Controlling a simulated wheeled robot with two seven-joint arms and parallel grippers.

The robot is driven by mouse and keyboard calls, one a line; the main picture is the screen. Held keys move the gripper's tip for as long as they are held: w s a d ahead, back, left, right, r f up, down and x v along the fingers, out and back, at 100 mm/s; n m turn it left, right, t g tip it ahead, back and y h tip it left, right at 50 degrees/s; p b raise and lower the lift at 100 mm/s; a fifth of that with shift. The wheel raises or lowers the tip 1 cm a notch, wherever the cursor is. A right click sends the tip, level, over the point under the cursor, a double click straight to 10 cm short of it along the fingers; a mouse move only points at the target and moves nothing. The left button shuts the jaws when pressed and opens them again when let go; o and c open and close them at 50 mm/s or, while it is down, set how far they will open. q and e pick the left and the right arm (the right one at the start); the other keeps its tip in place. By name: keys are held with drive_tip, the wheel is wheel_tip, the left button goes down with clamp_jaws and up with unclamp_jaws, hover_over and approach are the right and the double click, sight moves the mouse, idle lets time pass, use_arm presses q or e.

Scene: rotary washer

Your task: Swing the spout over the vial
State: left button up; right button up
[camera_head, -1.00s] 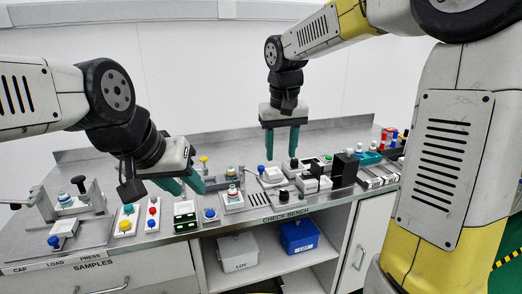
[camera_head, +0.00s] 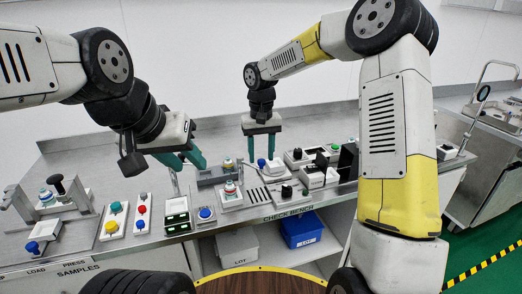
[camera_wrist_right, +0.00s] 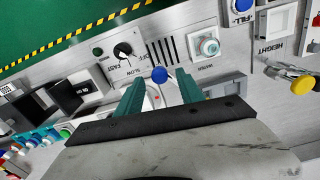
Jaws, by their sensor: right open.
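A small blue ball knob (camera_head: 261,163) stands by a white block (camera_head: 273,171) on the bench; I cannot tell if it belongs to the spout. My right gripper (camera_head: 261,153) is open, pointing down right above it. In the right wrist view the blue ball (camera_wrist_right: 160,75) shows between the open fingers (camera_wrist_right: 161,88), apart from both. My left gripper (camera_head: 189,163) is open and empty over the bench, left of a grey block (camera_head: 217,178). I cannot make out the spout surely.
A green-lit display (camera_head: 177,223) and button boxes (camera_head: 115,218) stand at left. Black upright blocks (camera_head: 347,162) stand at right. Bins sit on the shelf below.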

drive_tip(key=shift+f, duration=0.4)
clamp_jaws()
idle(1.2)
